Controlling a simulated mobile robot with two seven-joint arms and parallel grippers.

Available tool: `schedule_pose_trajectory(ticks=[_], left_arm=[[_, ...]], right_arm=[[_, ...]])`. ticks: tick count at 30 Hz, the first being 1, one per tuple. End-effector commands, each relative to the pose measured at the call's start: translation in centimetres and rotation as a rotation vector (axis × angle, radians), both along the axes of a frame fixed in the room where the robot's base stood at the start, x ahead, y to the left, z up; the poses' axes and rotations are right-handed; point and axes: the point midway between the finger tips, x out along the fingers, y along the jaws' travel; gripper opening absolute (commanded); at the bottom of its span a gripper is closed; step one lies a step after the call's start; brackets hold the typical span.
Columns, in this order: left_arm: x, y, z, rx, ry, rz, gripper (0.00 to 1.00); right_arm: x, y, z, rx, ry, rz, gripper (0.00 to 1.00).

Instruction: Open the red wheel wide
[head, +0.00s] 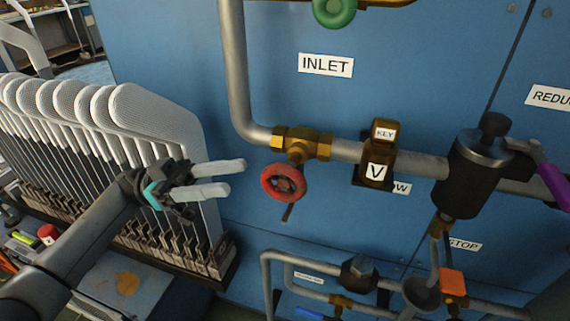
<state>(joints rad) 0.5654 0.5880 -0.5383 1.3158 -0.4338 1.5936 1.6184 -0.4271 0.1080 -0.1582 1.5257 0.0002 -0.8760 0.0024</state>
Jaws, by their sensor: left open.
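The red wheel (284,183) is a small round handwheel on a brass valve (300,146). The valve sits in the grey inlet pipe, below the INLET label (326,65) on the blue panel. My left gripper (240,178) is to the left of the red wheel. Its two pale fingers are apart and point right toward the wheel. In the picture a small gap lies between the fingertips and the wheel rim, and nothing is between the fingers. My right gripper is not in view.
A row of white sock boards (150,118) stands behind my left arm. A brass block labelled KEY and V (377,153), a black cylinder (472,172) with a purple lever (553,185), and a green wheel (334,10) are nearby. Lower pipes with an orange block (453,282) run below.

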Motion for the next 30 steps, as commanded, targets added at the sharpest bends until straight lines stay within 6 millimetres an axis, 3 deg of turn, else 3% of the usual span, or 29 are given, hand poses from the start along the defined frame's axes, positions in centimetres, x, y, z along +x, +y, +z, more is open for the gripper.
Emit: schedule_pose_trajectory(ticks=[15,21,30], left_arm=[[-2.5,-7.6,3.3,-0.003,-0.002,-0.001,0.51],[-2.9,-8.9,3.8,-0.001,0.0,0.002,0.51],[-2.9,-9.0,3.9,-0.001,0.001,0.002,0.5]], right_arm=[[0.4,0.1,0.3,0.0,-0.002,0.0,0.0],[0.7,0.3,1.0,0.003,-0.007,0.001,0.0],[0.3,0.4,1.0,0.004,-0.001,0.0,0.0]])
